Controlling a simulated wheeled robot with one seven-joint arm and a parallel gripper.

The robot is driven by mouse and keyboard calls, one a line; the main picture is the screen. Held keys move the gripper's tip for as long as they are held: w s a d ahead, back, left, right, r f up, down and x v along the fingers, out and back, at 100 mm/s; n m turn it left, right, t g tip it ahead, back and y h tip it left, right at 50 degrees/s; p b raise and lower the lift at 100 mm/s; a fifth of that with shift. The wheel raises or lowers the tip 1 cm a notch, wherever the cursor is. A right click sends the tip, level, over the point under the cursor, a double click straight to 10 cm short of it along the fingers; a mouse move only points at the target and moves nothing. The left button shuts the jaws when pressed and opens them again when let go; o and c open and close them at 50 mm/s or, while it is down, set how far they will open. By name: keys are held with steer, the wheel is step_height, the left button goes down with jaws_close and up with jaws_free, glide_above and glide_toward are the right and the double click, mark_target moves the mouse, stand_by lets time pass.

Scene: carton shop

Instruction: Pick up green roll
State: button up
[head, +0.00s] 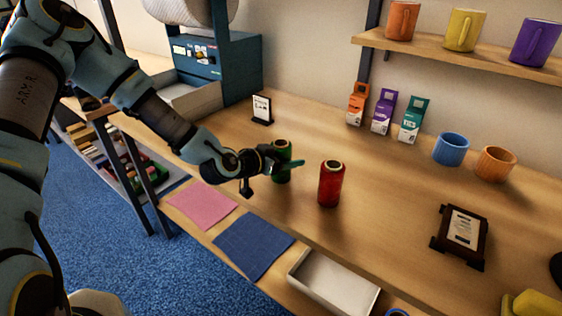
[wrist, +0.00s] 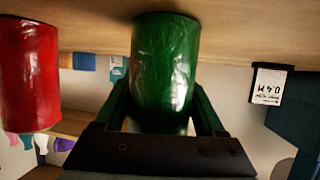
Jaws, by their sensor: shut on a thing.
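The green roll (head: 282,173) stands upright on the wooden table in the head view, partly hidden by my gripper (head: 282,162). In the wrist view the green roll (wrist: 165,68) fills the middle, between the two fingers of my gripper (wrist: 165,112), which is shut on it. The wrist picture is upside down, and the roll's end seems to be at or very near the table surface; I cannot tell if there is a gap. A red roll (head: 330,184) stands upright just right of the green one and also shows at the left of the wrist view (wrist: 28,75).
A small sign (head: 262,109) stands behind the rolls. Small cartons (head: 381,112), a blue mug (head: 451,149) and an orange mug (head: 495,164) are at the back right. A framed stand (head: 462,232) is right. Pink (head: 202,204) and blue cloths (head: 253,244) and a white tray (head: 333,284) lie in front.

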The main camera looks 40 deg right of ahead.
jaws_close()
steer(key=shift+r, duration=0.15)
